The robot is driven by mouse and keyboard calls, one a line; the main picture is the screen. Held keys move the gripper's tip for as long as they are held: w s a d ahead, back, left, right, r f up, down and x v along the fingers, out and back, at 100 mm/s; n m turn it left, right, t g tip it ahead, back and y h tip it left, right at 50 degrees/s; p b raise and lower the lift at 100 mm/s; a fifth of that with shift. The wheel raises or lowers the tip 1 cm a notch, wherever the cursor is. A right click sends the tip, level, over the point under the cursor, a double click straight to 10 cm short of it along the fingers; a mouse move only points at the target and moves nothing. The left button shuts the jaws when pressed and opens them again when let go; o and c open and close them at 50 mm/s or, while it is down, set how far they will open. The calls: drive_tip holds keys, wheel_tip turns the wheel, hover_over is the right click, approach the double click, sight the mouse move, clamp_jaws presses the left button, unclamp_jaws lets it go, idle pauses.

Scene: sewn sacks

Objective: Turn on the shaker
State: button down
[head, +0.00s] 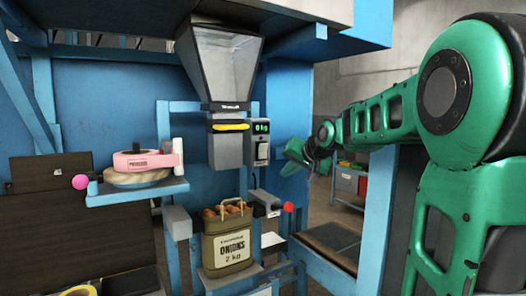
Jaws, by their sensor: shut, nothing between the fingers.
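An open sack marked "ONIONS 2 kg" (229,245) stands upright under the grey hopper (222,65) and its spout, with onions showing at its top. A lever with a red ball knob (288,207) sits just right of the sack. A unit with a green display (261,128) is fixed beside the spout. I cannot tell for sure which part is the shaker or its switch. My gripper (292,158) is shut and empty, up and right of the sack, above the red knob and apart from it. Its fingertips are small in this view.
A blue post (376,212) stands at the right. A red bin (362,187) is in the background.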

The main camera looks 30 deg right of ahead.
drive_tip(key=w+r, duration=0.2)
drive_tip(key=shift+w+d+r+t, duration=0.1)
drive_tip(key=shift+r+t, duration=0.2)
drive_tip(key=shift+t, duration=0.1)
approach(264, 152)
drive_tip(key=shift+f+x, duration=0.2)
drive_tip(key=shift+x, duration=0.9)
drive_tip(key=shift+f+x, duration=0.2)
drive_tip(key=shift+x, duration=0.85)
drive_tip(key=shift+r, duration=0.1)
idle(0.5)
drive_tip(key=shift+w+r, duration=0.1)
drive_tip(key=shift+w, duration=0.05)
